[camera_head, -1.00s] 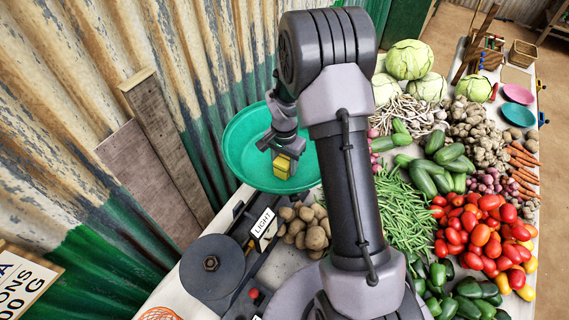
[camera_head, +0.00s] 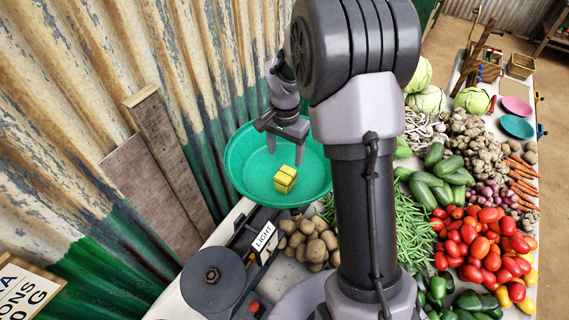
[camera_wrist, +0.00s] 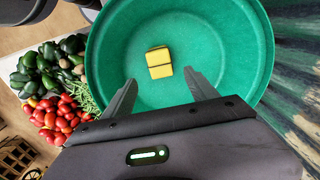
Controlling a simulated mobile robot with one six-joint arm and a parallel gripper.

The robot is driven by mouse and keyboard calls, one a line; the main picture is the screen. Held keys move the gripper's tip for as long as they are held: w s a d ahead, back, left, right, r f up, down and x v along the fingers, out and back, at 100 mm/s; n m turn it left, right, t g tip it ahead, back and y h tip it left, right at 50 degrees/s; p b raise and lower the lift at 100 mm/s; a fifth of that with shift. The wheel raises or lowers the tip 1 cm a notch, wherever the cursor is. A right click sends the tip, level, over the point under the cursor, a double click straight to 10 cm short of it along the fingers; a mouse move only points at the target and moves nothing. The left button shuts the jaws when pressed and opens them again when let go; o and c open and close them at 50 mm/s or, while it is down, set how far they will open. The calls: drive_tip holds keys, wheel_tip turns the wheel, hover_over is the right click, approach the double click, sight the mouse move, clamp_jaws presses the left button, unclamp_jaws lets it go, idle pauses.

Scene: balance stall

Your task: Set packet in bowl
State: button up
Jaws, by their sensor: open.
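The yellow packet (camera_head: 285,179) lies inside the green bowl (camera_head: 240,170), on its floor towards the near side in the head view. A dark band crosses the packet. In the wrist view the packet (camera_wrist: 159,62) rests on the bowl floor with the green bowl wall (camera_wrist: 255,45) all around it. My gripper (camera_head: 285,150) is open and empty, above the bowl and apart from the packet. In the wrist view its two fingers (camera_wrist: 165,85) are spread, with the packet lying beyond their tips.
A balance with a LIGHT label (camera_head: 263,236) and a dark round weight (camera_head: 212,279) stands before the bowl. Potatoes (camera_head: 308,240), green beans (camera_head: 400,220) and tomatoes (camera_head: 470,240) lie to the right. A corrugated wall (camera_head: 60,120) with leaning planks (camera_head: 165,150) is close on the left.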

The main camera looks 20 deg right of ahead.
drive_tip(key=s+a+r+n+t, duration=0.1)
drive_tip(key=s+a+r, duration=0.2)
drive_tip(key=r, duration=0.4)
drive_tip(key=s+a+r+n+t, duration=0.1)
drive_tip(key=s+a+r+n, duration=0.2)
drive_tip(key=r, duration=0.4)
drive_tip(key=s+a+r+n+t+y, duration=0.1)
drive_tip(key=s+a+r+t, duration=0.1)
drive_tip(key=s, duration=0.6)
drive_tip(key=s+a+r+n+t+y, duration=0.1)
drive_tip(key=s+a+r, duration=0.2)
drive_tip(key=s, duration=0.6)
drive_tip(key=shift+a+n+t, duration=0.4)
drive_tip(key=shift+a, duration=0.85)
